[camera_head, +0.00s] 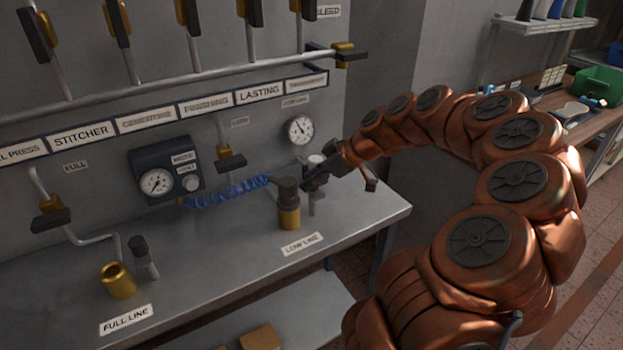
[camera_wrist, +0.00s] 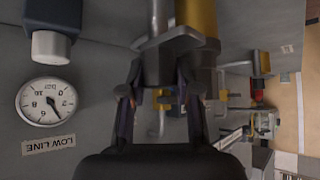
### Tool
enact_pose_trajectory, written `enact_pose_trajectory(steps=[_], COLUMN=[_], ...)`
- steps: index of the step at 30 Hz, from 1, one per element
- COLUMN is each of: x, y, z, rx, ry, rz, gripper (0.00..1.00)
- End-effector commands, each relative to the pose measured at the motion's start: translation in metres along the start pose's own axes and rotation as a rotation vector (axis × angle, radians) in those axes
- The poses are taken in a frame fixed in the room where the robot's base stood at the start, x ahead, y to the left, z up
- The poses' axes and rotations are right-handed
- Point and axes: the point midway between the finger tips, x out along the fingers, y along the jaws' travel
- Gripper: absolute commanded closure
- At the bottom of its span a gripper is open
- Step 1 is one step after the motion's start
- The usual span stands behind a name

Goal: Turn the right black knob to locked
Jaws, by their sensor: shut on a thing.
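My gripper (camera_head: 322,178) reaches in from the right, above the bench on the LOW LINE side. It is closed around the top of a short upright post (camera_head: 311,203), where the right black knob sits. The fingers hide most of that knob in the head view. In the wrist view the two fingers of my gripper (camera_wrist: 160,100) stand either side of the dark grey post and knob (camera_wrist: 157,66). I cannot read from these frames whether it stands at locked. The matching left black knob (camera_head: 139,246) stands free on its post on the FULL LINE side.
A brass fitting with a dark plug (camera_head: 289,218) stands close left of the held post. A pressure gauge (camera_head: 300,130) is on the wall behind. An open brass socket (camera_head: 118,281) stands at the bench's left. A blue coiled hose (camera_head: 225,194) lies along the wall.

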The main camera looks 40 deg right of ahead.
Motion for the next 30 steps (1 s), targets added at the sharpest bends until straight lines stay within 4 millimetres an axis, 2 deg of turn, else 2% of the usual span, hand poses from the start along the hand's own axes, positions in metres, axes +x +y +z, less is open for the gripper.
enact_pose_trajectory(steps=[14, 30], x=[0.0019, 0.0012], y=[0.0002, -0.0011], z=[0.0034, 0.0028], rx=[0.072, 0.398], ry=[0.001, -0.002], rz=[0.081, 0.405], gripper=[1.00, 1.00])
